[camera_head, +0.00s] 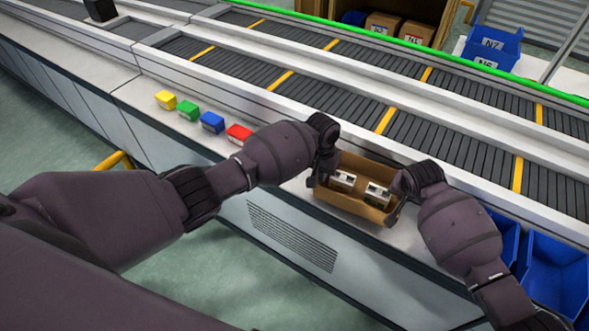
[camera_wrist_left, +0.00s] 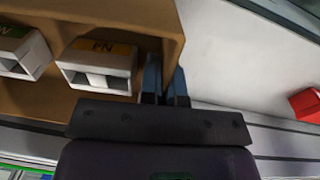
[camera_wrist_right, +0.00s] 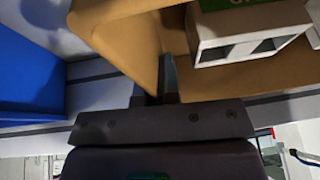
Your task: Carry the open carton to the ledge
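The open brown carton (camera_head: 350,208) is between my two grippers over the white ledge in the head view. Two white boxes with labels stand inside, one yellow-labelled (camera_wrist_left: 98,68) and one green-labelled (camera_wrist_right: 245,35). My left gripper (camera_head: 324,172) is at the carton's left end; in the left wrist view its fingers (camera_wrist_left: 165,85) straddle the end wall. My right gripper (camera_head: 399,187) is at the right end; in the right wrist view its fingers (camera_wrist_right: 157,82) close about that wall. The carton looks level. I cannot tell whether its underside touches the ledge (camera_head: 142,92).
A roller conveyor (camera_head: 340,95) runs behind. Blue bins (camera_head: 555,280) are at lower right.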

